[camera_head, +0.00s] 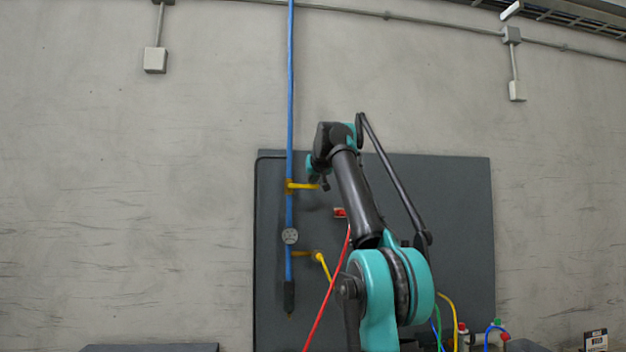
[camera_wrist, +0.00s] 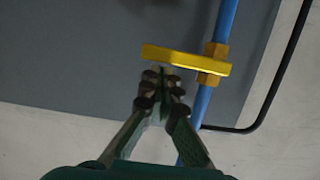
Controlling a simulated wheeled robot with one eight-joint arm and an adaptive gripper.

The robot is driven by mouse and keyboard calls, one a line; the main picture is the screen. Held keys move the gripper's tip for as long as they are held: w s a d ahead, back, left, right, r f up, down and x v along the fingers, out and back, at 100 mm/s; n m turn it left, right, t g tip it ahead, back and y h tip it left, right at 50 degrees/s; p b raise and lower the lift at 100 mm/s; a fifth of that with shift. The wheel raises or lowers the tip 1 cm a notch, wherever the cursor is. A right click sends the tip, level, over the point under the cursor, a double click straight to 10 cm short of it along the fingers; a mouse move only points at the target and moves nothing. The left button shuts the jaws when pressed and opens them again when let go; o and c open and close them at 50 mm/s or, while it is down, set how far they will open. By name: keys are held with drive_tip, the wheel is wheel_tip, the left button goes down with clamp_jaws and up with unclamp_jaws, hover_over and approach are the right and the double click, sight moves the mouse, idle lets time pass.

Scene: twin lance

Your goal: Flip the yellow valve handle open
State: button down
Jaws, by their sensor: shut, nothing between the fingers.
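A yellow valve handle (camera_head: 303,186) sticks out sideways to the right from a brass fitting on the vertical blue pipe (camera_head: 290,90). In the wrist view the handle (camera_wrist: 180,58) lies across the picture, with its fitting (camera_wrist: 212,66) on the blue pipe (camera_wrist: 226,22) at its right end. My gripper (camera_wrist: 161,80) is shut and empty, its fingertips close beside the handle's middle; I cannot tell whether they touch it. In the head view my gripper (camera_head: 323,183) is at the handle's free end, partly hidden by my wrist.
A red hose (camera_head: 328,290) hangs in front of the dark panel (camera_head: 460,220).

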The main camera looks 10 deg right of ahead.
sight(314, 188)
drive_tip(key=shift+f, duration=0.1)
drive_tip(key=shift+d+f+m, duration=0.1)
drive_tip(key=shift+f+m, duration=0.1)
drive_tip(key=shift+m, duration=0.1)
wheel_tip(314, 188, down, 3)
drive_tip(key=m+y, duration=0.1)
drive_tip(key=m, duration=0.2)
drive_tip(key=shift+d+y, duration=0.15)
drive_tip(key=shift+y, duration=0.15)
drive_tip(key=a+f+m+t+y, duration=0.2)
drive_tip(key=a+f+m, duration=0.3)
drive_tip(key=m, duration=0.5)
drive_tip(key=shift+a+f+y, duration=0.35)
drive_tip(key=shift+f+y, duration=0.05)
drive_tip(key=shift+f, duration=0.7)
drive_tip(key=shift+a, duration=0.1)
